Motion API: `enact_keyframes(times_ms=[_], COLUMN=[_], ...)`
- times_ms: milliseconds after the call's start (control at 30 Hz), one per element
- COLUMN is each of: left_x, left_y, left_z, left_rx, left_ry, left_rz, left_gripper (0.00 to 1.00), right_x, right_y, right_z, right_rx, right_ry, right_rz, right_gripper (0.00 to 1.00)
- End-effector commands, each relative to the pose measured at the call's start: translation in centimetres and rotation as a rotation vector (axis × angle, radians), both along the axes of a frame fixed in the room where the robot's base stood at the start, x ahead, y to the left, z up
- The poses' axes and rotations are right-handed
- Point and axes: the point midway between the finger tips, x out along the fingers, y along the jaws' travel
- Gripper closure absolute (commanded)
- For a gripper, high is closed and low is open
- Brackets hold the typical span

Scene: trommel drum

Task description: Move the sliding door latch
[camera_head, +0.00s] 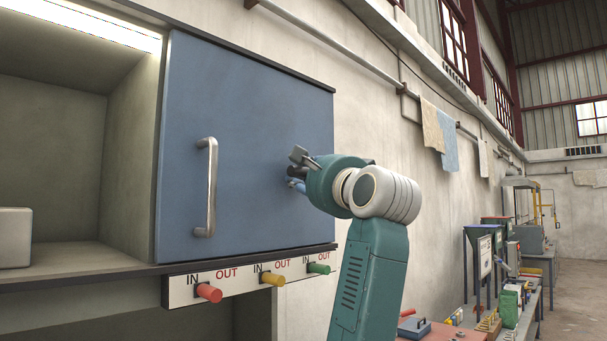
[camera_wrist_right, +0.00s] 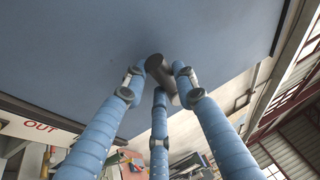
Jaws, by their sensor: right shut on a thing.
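The blue sliding door (camera_head: 240,130) covers the right part of a wall cabinet and carries a vertical metal handle (camera_head: 207,188). A small grey metal latch (camera_head: 300,157) stands out from the door's right part. My right gripper (camera_head: 296,184) reaches it from the right, and my wrist partly hides it. In the right wrist view, the three blue fingers of my right gripper (camera_wrist_right: 160,88) close around the latch's grey cylinder (camera_wrist_right: 157,68), with the blue door (camera_wrist_right: 90,50) behind. My left gripper is not in view.
Below the door, a strip marked IN and OUT holds a red knob (camera_head: 209,292), a yellow knob (camera_head: 272,279) and a green knob (camera_head: 318,268). The cabinet's left part is open, with a pale box (camera_head: 15,237) on its shelf. A cluttered bench (camera_head: 520,320) stands at the right.

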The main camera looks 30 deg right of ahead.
Motion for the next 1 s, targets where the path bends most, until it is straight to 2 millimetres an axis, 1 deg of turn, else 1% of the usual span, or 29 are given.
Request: enact_keyframes(times_ms=[33, 200, 667, 700, 733, 1000], left_x=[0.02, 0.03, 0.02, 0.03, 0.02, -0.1], left_y=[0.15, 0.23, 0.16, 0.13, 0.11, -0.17], left_z=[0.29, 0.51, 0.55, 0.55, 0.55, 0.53], left_rx=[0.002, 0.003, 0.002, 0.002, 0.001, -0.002], left_ry=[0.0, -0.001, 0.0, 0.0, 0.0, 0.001], left_rz=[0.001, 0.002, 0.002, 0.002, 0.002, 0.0], left_gripper=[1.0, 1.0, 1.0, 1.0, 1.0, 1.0], right_x=[-0.01, -0.03, -0.04, -0.04, -0.04, -0.06], right_y=[0.08, 0.06, -0.02, -0.03, -0.03, 0.02], right_z=[0.25, 0.36, 0.36, 0.36, 0.37, 0.35], right_rx=[0.015, 0.049, 0.064, 0.063, 0.063, 0.059], right_ry=[0.005, 0.017, 0.02, 0.02, 0.02, 0.02], right_rz=[0.001, 0.0, -0.001, -0.001, -0.001, -0.001], right_gripper=[1.0, 1.0, 1.0, 0.69, 0.63, 0.63])
